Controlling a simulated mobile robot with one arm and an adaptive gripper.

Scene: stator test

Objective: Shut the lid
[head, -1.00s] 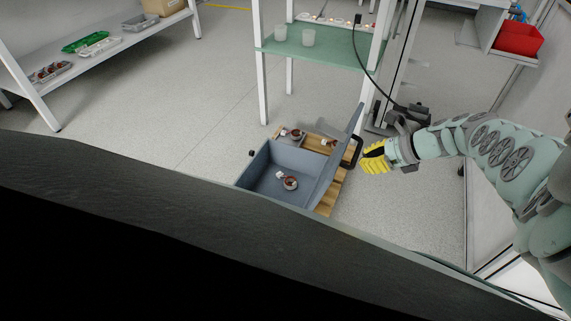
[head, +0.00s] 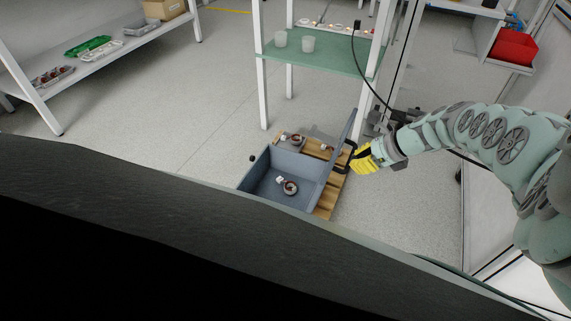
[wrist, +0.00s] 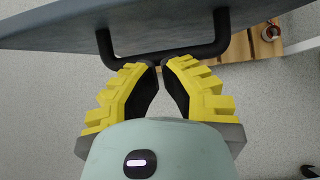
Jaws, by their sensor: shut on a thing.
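A blue-grey box (head: 300,167) stands open, with a small round part with a copper-coloured ring (head: 290,188) on its floor. Its lid (head: 341,150) stands raised and steep along the box's right side. The lid also crosses the top of the wrist view (wrist: 150,25). The lid has a black bar handle (wrist: 215,45) on its outer face. My gripper (head: 357,160) has yellow fingers and is at the handle, to the right of the lid. In the wrist view my gripper (wrist: 162,66) has its fingertips together at the handle bar; the exact contact is partly hidden.
The box sits on a wooden pallet (head: 326,205) that carries more small parts behind it. A green shelf table (head: 335,62) with two cups stands behind. A shelf with trays (head: 100,62) is at the far left.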

